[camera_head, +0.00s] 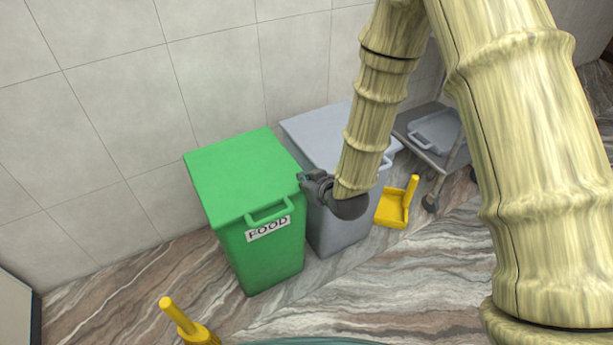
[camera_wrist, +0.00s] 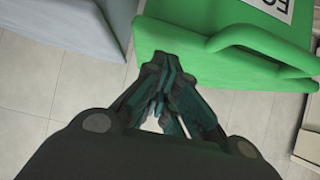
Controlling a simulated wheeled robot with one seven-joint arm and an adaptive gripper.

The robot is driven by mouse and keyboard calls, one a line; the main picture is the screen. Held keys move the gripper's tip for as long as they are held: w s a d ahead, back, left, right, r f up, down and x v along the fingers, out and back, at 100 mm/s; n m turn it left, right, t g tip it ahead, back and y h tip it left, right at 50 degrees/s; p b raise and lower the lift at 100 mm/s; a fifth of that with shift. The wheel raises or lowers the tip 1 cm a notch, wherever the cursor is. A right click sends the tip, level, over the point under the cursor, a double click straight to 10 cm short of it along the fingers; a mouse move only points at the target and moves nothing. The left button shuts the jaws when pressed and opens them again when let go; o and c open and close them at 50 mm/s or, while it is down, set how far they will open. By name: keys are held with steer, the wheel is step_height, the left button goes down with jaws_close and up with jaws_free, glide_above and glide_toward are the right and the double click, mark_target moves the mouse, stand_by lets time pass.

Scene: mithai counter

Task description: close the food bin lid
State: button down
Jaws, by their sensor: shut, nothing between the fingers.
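The green food bin (camera_head: 262,262), with a FOOD label on its front, stands against the tiled wall. Its green lid (camera_head: 235,172) lies flat across the top, and I see no gap under it in the head view. The lid's handle loop (camera_head: 270,212) sticks out at the front edge above the label. My gripper (camera_head: 304,181) is at the lid's right edge, near the front corner. In the wrist view my gripper (camera_wrist: 165,62) is shut and empty, its fingertips close to the lid (camera_wrist: 190,52). I cannot tell whether they touch it.
A grey bin (camera_head: 308,128) stands right beside the green one, partly behind my arm. A yellow dustpan (camera_head: 392,208) and a grey cart (camera_head: 436,155) are farther right. Another yellow object (camera_head: 185,325) stands at the front left.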

steer(key=shift+s+d+f+b, duration=0.15)
steer(key=shift+f+b, duration=0.55)
steer(key=shift+f, duration=1.35)
steer(key=shift+s, duration=0.15)
